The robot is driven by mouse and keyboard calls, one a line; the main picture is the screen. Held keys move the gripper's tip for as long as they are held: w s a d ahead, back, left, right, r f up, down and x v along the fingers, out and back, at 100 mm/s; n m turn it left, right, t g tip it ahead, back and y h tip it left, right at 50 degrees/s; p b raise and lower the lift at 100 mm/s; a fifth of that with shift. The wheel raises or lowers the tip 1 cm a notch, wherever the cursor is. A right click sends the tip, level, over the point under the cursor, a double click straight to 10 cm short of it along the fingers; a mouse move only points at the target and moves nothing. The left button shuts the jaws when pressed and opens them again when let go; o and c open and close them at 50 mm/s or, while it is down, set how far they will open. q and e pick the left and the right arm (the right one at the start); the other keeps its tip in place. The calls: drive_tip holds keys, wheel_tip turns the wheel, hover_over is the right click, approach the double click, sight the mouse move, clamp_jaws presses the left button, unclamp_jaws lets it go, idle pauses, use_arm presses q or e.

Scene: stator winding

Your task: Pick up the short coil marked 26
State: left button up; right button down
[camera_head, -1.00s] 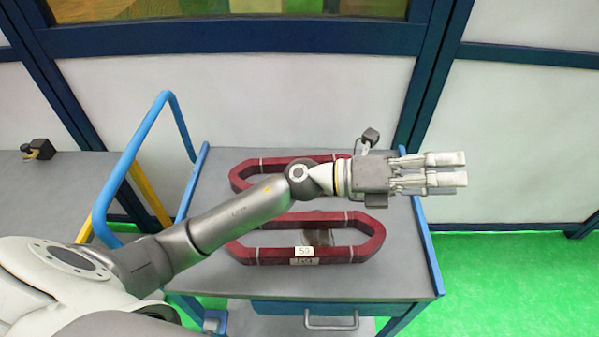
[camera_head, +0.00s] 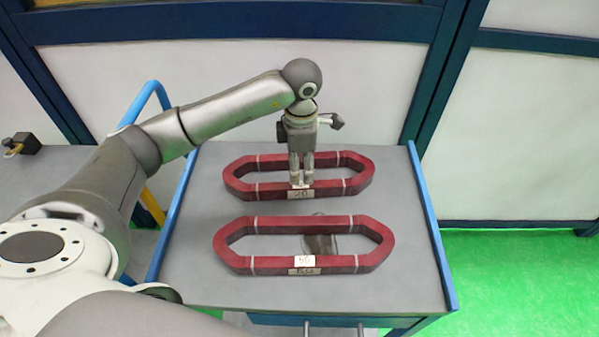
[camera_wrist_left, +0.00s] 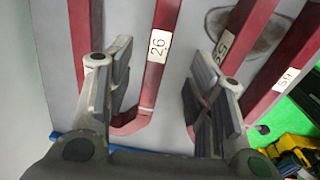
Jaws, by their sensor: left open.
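The red coil marked 26 (camera_head: 245,191) is the farther of two long ring-shaped coils lying flat on the grey cart top. My left gripper (camera_head: 301,184) points down over this coil's front bar, close to the label. In the left wrist view its two fingers (camera_wrist_left: 160,90) are apart, with the labelled bar between them and nothing clamped. I cannot tell how far above the bar the fingertips are. My right gripper is not in view.
A second red coil (camera_head: 235,258) lies nearer on the cart top (camera_head: 415,270); a label on it reads 59 (camera_wrist_left: 287,80) in the wrist view. A dark grey patch (camera_head: 320,243) shows inside it. The blue handrail (camera_head: 152,95) stands at the left. The cart's right side is clear.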

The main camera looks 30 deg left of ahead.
sight(301, 184)
use_arm(q)
wheel_tip(301, 184, down, 3)
wheel_tip(301, 184, down, 4)
drive_tip(key=shift+f+p, duration=0.1)
drive_tip(key=shift+p, duration=1.1)
drive_tip(key=shift+w+f, duration=0.1)
drive_tip(key=shift+f, duration=0.4)
clamp_jaws()
drive_tip(key=shift+w+r, duration=0.1)
